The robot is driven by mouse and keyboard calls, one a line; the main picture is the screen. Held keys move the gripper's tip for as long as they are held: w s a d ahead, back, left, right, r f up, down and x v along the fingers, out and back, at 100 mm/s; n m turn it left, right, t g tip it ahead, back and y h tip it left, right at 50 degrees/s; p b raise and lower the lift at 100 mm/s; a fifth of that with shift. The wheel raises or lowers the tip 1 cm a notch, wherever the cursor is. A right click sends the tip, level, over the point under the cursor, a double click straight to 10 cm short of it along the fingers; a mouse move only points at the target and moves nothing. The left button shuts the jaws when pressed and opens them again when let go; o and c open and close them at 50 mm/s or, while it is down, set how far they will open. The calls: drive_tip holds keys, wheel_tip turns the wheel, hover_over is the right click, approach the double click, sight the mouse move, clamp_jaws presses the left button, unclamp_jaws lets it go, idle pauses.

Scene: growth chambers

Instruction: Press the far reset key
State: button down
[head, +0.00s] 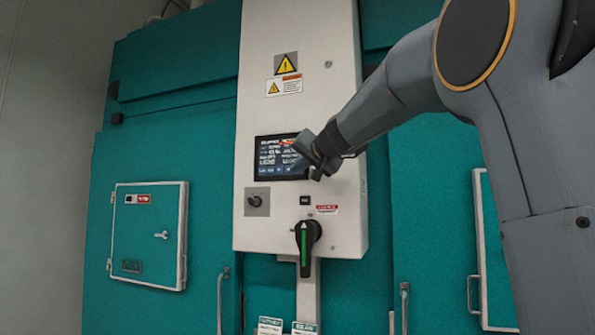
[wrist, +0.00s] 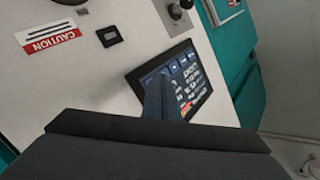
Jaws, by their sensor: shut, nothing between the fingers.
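A small black square key (head: 305,200) sits on the white control panel (head: 300,100), below the right part of a dark screen (head: 281,157). I cannot read its marking, and no reset wording is legible. The key also shows in the wrist view (wrist: 110,36), unobstructed. My gripper (head: 311,160) is in front of the screen's right edge, above the key. In the wrist view my shut fingers (wrist: 158,97) overlap the lit screen (wrist: 180,82). They hold nothing. I cannot tell whether they touch the screen.
A black knob (head: 255,201) on a grey plate is left of the key. A red-and-white caution label (head: 327,209) is at its right. A black rotary handle with a green stripe (head: 305,246) projects below. Teal chamber doors (head: 148,234) with handles flank the panel.

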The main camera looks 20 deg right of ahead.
drive_tip(key=shift+w, duration=0.1)
idle(0.6)
drive_tip(key=shift+s+a+b, duration=0.3)
drive_tip(key=shift+s+a, duration=0.1)
drive_tip(key=shift+s, duration=0.15)
drive_tip(key=shift+s+a, duration=0.75)
drive_tip(key=shift+s, duration=0.3)
drive_tip(key=shift+s+a, duration=0.7)
drive_tip(key=shift+s, duration=0.3)
